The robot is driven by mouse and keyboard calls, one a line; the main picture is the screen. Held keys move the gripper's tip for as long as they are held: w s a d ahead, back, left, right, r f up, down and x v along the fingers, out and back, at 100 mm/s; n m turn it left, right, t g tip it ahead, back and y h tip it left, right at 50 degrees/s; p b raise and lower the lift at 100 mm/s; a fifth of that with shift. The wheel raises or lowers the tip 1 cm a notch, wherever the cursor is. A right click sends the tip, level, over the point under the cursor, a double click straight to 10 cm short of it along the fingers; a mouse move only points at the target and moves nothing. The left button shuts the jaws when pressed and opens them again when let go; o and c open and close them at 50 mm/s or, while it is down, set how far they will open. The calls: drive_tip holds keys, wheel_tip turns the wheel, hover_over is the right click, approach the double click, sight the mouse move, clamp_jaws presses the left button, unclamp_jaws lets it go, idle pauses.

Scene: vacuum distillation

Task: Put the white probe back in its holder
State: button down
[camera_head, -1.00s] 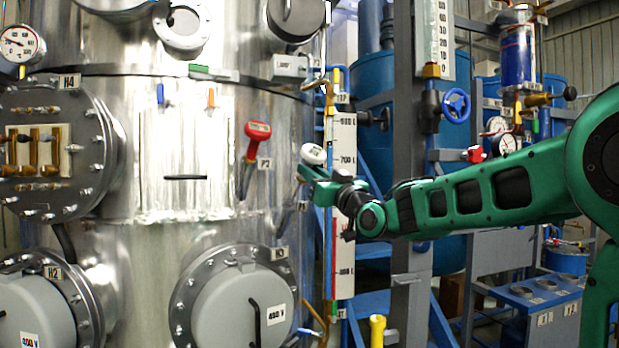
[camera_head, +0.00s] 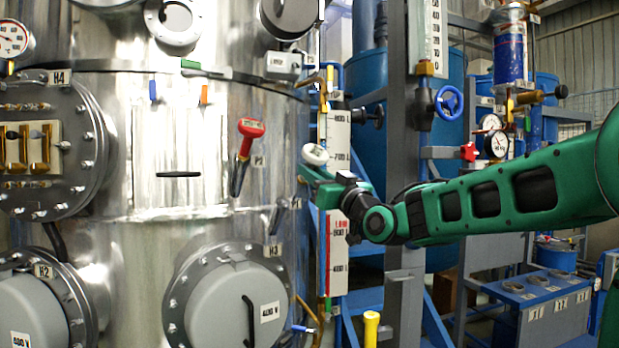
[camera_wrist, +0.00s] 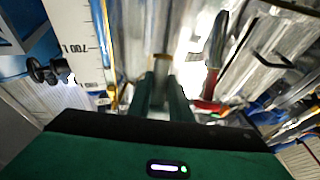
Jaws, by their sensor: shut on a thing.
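My gripper (camera_head: 308,172) is shut on the white probe (camera_head: 316,154), whose round white head shows above the fingers in the head view. In the wrist view a grey metal part (camera_wrist: 160,82) stands between my two fingers; the probe's white head cannot be made out there. A small grey tilted holder (camera_head: 278,214) is on the steel tank, left of and below my gripper. No probe head shows in it, and the held probe appears apart from it. The probe's lower end is not clearly visible.
A red probe (camera_head: 248,140) sits in a similar holder at P2 on the tank (camera_head: 180,240), left of my gripper; it also shows in the wrist view (camera_wrist: 208,106). A white level scale (camera_head: 337,245) stands close behind my gripper. A round flanged port (camera_head: 235,300) juts out below.

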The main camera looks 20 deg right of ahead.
drive_tip(key=shift+v, duration=1.35)
drive_tip(key=shift+s+r, duration=0.1)
drive_tip(key=shift+r, duration=0.05)
